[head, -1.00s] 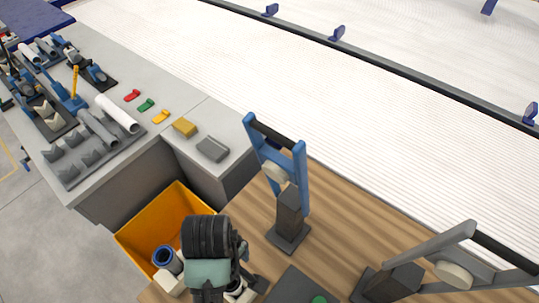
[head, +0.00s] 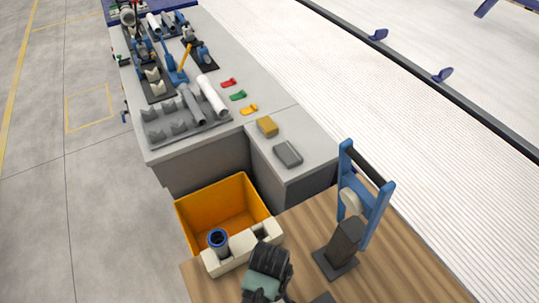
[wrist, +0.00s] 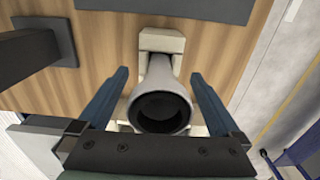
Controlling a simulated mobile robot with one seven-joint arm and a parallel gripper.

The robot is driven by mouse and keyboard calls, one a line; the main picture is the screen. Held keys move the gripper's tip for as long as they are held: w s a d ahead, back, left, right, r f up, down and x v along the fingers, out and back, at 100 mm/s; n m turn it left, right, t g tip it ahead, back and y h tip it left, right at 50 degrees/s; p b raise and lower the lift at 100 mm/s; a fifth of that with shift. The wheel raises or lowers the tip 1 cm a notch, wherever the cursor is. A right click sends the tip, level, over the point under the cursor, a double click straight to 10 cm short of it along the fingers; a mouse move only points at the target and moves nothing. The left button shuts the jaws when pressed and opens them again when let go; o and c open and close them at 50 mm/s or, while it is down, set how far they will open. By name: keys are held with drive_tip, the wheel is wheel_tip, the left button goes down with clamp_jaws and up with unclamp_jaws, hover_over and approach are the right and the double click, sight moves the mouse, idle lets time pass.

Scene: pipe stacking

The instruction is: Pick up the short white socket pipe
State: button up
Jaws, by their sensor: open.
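The short white socket pipe (wrist: 160,98) shows in the wrist view with its wide, dark open mouth facing the camera. Its narrower body runs back to a cream holder block (wrist: 160,42). My gripper (wrist: 160,76) is open, with one blue finger on each side of the pipe and gaps between. In the head view my gripper and wrist (head: 266,270) are above the wooden table's near corner.
An orange bin (head: 192,220) stands beside the wooden table (head: 300,235). A blue frame with a black bar (head: 372,190) rises to the right. The grey bench (head: 265,90) behind holds a white pipe (head: 212,95), coloured clips and several tools.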

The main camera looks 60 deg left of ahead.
wheel_tip(320, 180, down, 2)
drive_tip(key=shift+f, duration=0.25)
drive_tip(key=shift+c, duration=0.2)
drive_tip(key=c, duration=1.4)
